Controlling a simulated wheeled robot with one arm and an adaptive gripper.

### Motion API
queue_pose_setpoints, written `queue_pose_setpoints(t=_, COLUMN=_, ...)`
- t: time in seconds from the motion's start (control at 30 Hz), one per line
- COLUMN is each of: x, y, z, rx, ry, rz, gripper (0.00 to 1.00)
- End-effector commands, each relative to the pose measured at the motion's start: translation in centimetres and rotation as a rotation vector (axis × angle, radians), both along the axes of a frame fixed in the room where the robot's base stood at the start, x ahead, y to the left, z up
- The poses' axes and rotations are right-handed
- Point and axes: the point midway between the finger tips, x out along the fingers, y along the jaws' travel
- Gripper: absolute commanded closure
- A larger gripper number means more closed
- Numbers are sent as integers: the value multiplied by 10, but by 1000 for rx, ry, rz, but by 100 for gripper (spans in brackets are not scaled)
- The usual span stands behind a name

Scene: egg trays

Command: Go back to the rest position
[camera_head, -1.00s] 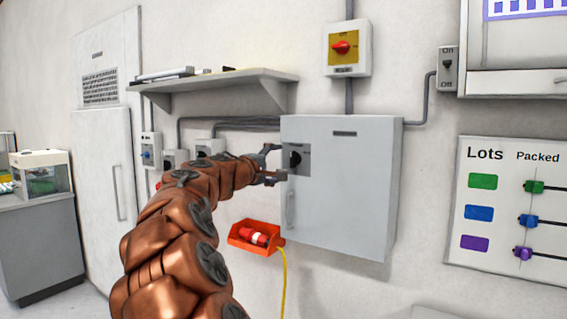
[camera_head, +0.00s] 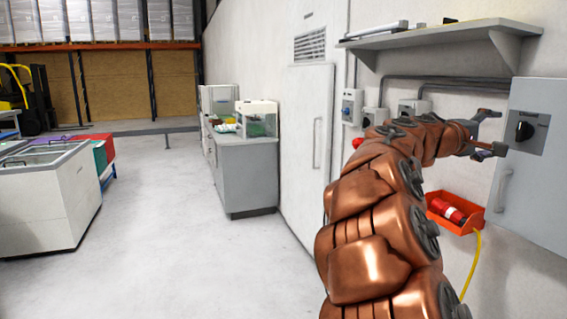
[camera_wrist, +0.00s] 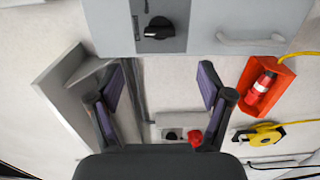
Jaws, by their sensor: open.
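My gripper (camera_head: 494,131) is open and empty at the end of my copper-coloured arm. In the head view it is just left of the grey wall cabinet (camera_head: 540,185) with a black rotary knob (camera_head: 524,131). In the wrist view my gripper (camera_wrist: 160,90) has its two fingers wide apart, with nothing between them but the wall behind. The black knob also shows in the wrist view (camera_wrist: 159,28), beyond the fingertips and apart from them.
A shelf (camera_head: 445,42) juts from the wall above my arm. An orange holder (camera_head: 455,212) with a red plug sits below. A tall white door (camera_head: 305,150) and grey counter (camera_head: 245,175) stand left. A white chest (camera_head: 50,200) stands far left. The floor (camera_head: 180,250) between is clear.

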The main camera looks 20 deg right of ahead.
Motion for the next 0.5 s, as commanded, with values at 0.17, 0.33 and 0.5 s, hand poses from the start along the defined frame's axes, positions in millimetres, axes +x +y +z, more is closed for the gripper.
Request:
queue_pose_setpoints(t=0.17, x=-9, y=7, z=-8, rx=43, ry=-28, rz=-9, gripper=21)
queue_pose_setpoints(t=0.33, x=-40, y=37, z=-46, rx=216, ry=-129, rz=-39, gripper=21)
queue_pose_setpoints(t=0.5, x=-71, y=86, z=-111, rx=469, ry=-221, rz=-67, gripper=21)
